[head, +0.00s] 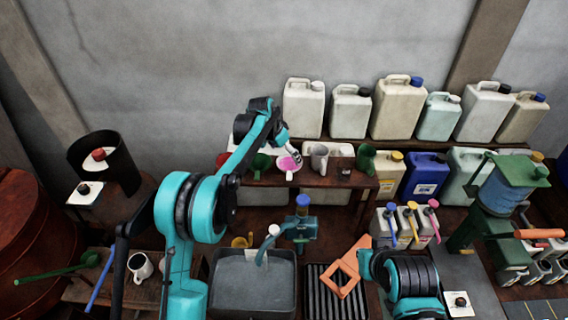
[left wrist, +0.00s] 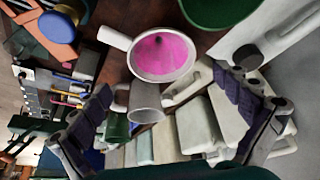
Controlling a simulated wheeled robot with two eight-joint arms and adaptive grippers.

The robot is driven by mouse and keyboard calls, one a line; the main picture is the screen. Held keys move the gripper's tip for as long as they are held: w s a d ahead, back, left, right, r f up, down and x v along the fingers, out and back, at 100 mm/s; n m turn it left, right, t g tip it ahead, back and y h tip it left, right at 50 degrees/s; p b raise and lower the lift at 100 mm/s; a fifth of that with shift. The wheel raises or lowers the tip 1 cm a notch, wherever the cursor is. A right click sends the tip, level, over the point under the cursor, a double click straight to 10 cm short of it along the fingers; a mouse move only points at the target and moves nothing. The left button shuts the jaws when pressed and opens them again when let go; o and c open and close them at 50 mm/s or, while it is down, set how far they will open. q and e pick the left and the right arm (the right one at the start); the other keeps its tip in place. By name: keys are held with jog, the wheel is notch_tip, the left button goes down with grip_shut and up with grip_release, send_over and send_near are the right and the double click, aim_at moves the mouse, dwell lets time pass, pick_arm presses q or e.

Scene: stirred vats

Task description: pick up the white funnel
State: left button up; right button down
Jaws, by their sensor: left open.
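The white funnel (head: 289,165) has a pink inside and stands on the raised brown shelf, with its narrow white stem toward the front. In the left wrist view the funnel (left wrist: 162,54) lies ahead of my fingers, its mouth facing the camera, stem to the upper left. My left gripper (head: 294,152) is at the back of the funnel in the head view. In the left wrist view its two fingers (left wrist: 172,135) are wide apart with nothing held; I see no contact with the funnel. My right gripper is not in view.
A grey metal jug (head: 319,159) stands just right of the funnel and appears between my fingers in the wrist view (left wrist: 146,102). A green funnel (head: 262,164) is just left. Several canisters line the wall behind. A grey basin (head: 253,285) is in front.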

aim_at(292, 167)
pick_arm(q)
jog(key=x, duration=0.6)
jog(key=shift+w+a+p, duration=0.15)
jog(key=shift+a+p, duration=0.05)
jog(key=shift+p, duration=0.1)
jog(key=shift+d+f, duration=0.2)
jog(key=shift+f, duration=0.2)
jog(key=shift+c, duration=0.3)
jog(key=c, duration=0.9)
